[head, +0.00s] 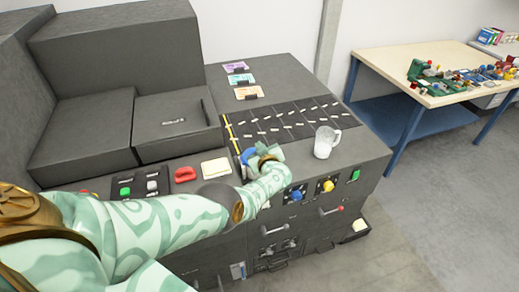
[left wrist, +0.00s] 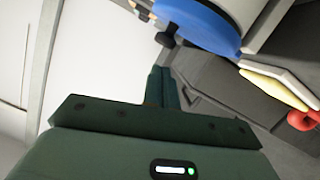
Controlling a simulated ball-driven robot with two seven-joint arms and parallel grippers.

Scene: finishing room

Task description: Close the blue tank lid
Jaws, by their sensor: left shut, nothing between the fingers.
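The blue tank lid shows as a small blue patch (head: 248,155) in the head view, mostly hidden behind my left gripper. In the left wrist view the blue lid (left wrist: 205,22) is a large round disc at the top, cut off by the frame, with a dark knob (left wrist: 168,38) at its edge. A pale surface lies against it. I cannot tell how far the lid stands open. My left gripper (head: 262,160) is beside the lid on the dark console top. Its fingers (left wrist: 160,88) are shut and empty, a little apart from the knob in the wrist view. My right gripper is out of view.
Knobs and handles line the console front (head: 310,225).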

